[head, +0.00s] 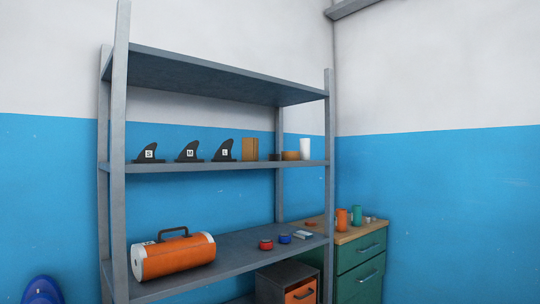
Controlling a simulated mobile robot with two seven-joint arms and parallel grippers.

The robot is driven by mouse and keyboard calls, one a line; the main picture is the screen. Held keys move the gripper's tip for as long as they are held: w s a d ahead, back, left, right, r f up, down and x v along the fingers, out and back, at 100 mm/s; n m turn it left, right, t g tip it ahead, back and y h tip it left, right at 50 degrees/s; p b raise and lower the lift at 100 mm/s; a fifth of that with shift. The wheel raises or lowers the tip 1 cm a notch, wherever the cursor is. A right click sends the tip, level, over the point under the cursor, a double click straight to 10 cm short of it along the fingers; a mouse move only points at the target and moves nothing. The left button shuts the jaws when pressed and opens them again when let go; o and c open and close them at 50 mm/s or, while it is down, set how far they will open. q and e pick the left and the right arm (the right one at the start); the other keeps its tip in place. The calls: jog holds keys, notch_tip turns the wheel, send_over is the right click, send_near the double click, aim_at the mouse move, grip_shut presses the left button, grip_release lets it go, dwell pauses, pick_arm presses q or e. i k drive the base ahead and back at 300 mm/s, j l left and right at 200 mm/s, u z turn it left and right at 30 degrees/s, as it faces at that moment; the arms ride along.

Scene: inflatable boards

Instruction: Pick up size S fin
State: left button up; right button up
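Three black fins stand upright in a row on the middle shelf of a grey metal rack in the head view. The size S fin (149,153) is the leftmost, with a white label marked S. The M fin (188,152) is beside it and the L fin (224,151) is to the right of that. The S fin stands apart from the M fin, near the left front post. Neither of my grippers shows in the head view.
The rack's front post (119,190) rises left of the fins. A brown box (250,149) and a white cylinder (305,149) share their shelf. Below sits an orange cylinder case (174,256). A green cabinet (360,268) stands right. The shelf above leaves open space over the fins.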

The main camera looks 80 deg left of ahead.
aim_at(147, 155)
jog(key=u, duration=3.15)
